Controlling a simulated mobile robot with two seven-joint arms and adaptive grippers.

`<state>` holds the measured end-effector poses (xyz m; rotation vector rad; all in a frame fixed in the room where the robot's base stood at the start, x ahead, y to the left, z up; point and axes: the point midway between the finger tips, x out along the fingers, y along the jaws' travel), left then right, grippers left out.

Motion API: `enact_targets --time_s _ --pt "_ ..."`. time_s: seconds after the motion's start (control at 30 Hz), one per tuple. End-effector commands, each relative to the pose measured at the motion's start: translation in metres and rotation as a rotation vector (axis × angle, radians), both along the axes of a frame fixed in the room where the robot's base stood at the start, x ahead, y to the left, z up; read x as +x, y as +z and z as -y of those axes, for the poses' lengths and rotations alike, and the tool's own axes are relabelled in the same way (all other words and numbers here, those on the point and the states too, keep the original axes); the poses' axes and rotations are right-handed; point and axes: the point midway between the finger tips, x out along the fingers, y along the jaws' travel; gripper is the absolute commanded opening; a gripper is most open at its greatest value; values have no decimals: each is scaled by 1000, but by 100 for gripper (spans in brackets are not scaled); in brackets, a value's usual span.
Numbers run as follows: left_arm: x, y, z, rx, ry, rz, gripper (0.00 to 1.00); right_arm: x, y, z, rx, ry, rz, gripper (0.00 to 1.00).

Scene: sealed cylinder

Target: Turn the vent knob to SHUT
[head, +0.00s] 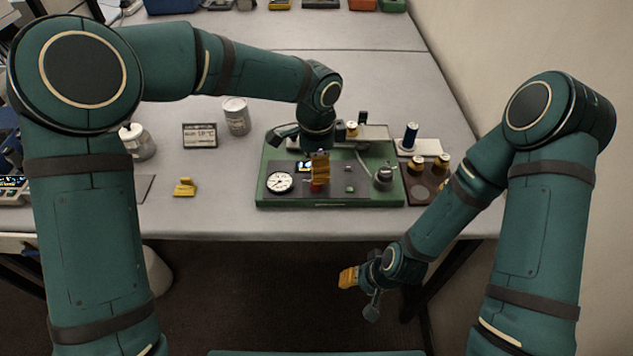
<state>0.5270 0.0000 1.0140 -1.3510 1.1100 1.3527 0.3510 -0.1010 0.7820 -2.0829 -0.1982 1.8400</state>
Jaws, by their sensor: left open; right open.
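A green unit (330,202) with a dark front panel stands near the table's front edge. Its panel carries a round white gauge (280,183), a small red part (318,187) and a round dark-topped knob (383,174) at the right. I cannot read the labels or tell for certain which part is the vent knob. My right gripper (353,288) is open and empty, in front of the table edge.
A tray with a blue spool (410,136) and a brown holder (420,191) stand close at right. Bins line the back. The table behind the unit is clear.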

Motion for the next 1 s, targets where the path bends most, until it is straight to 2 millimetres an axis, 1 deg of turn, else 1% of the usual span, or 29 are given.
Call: enact_targets --time_s 0.03,0.1,0.2,0.3,0.5,0.73,0.77,0.8,0.87,0.9,0.93,1.0 --pt "-1 -13 0 1 -1 -4 59 -1 -3 0 0 2 -2 47" --pt "0 -24 0 1 0 -2 59 -2 -5 0 0 2 -3 47" --pt "-1 -39 0 0 1 -3 59 -2 -7 0 1 4 -5 47" --pt "0 -50 0 1 1 -2 59 -3 -9 -1 2 5 -7 47" --pt "0 -59 0 -1 2 -1 59 -3 -10 -1 2 6 -8 47" --pt "0 -59 0 -1 2 0 59 -4 -10 -1 2 6 -8 47" --pt "0 -59 0 -1 2 -1 61 -4 -10 -1 2 6 -8 47" --pt "0 -59 0 -1 2 0 47 -4 -10 -1 2 6 -8 47" --pt "0 -59 0 -1 1 0 26 -3 -10 -1 2 6 -8 47" --pt "0 -59 0 -1 1 0 12 -3 -10 -1 2 6 -8 47" --pt "0 -59 0 -1 1 0 2 -3 -10 -1 2 6 -8 47" --pt "0 -59 0 -1 1 0 0 -3 -10 -1 2 6 -8 47"
